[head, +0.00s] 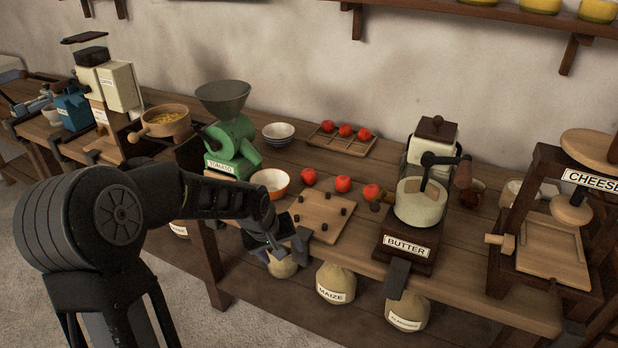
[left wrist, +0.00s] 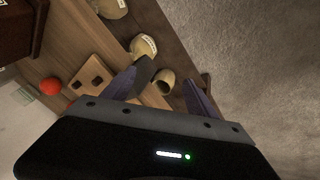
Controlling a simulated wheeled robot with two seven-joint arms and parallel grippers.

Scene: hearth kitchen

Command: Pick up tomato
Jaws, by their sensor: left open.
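Three red tomatoes lie loose in a row on the wooden counter: a left one (head: 309,176), a middle one (head: 343,183) and a right one (head: 371,191). Three more tomatoes (head: 345,130) sit on a slatted wooden tray (head: 325,142) behind them. My left gripper (head: 277,243) is open and empty at the counter's front edge, in front of the loose tomatoes and apart from them. In the left wrist view, my open gripper (left wrist: 167,90) has nothing between its fingers, and one tomato (left wrist: 50,86) shows at the left. My right gripper is not seen.
A pegged wooden board (head: 322,214) lies between my gripper and the loose tomatoes. An orange-white bowl (head: 270,181) and green tomato mill (head: 232,145) stand left. The butter churn (head: 412,225) stands right. Sacks (head: 336,281) sit on the shelf below.

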